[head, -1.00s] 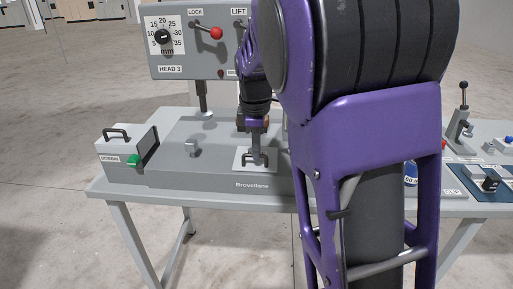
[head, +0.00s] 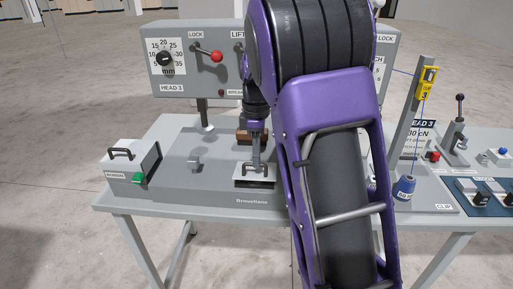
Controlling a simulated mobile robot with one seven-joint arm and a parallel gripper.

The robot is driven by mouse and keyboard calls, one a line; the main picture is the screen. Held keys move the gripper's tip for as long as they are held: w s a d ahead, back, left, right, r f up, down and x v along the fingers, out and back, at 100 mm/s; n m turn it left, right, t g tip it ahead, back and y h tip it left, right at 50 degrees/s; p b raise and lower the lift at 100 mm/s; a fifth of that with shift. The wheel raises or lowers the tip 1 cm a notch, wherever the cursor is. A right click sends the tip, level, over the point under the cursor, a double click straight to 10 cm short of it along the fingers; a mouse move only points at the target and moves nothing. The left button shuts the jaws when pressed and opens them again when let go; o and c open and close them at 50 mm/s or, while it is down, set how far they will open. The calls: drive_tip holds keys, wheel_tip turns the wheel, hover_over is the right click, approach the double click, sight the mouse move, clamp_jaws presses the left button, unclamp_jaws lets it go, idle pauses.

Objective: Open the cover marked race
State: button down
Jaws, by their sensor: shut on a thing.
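A pale square cover (head: 268,181) with a dark bar handle (head: 241,171) sits on the grey machine bed (head: 180,197). My gripper (head: 256,168) comes down from above and is shut on that handle. The cover looks lifted at its near edge, with a dark gap showing under it. I cannot read any "race" mark on it. My arm covers the area to its right.
A block with a handle and green knob (head: 138,178) stands at the left. A small grey block (head: 194,162) sits left of the cover. Behind is the HEAD 3 panel (head: 178,75) with a red-knobbed lever (head: 216,57). A blue spool (head: 404,188) and yellow clip post (head: 428,82) stand right.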

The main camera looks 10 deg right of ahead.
sight(257, 172)
drive_tip(key=shift+w+r, duration=0.1)
idle(0.3)
drive_tip(key=c, duration=0.9)
unclamp_jaws()
drive_tip(key=r, duration=1.1)
drive_tip(key=w+r+p, duration=0.1)
drive_tip(key=r, duration=0.5)
drive_tip(key=shift+w+d+r, duration=0.1)
drive_tip(key=shift+d+r, duration=0.05)
drive_tip(key=shift+d, duration=0.1)
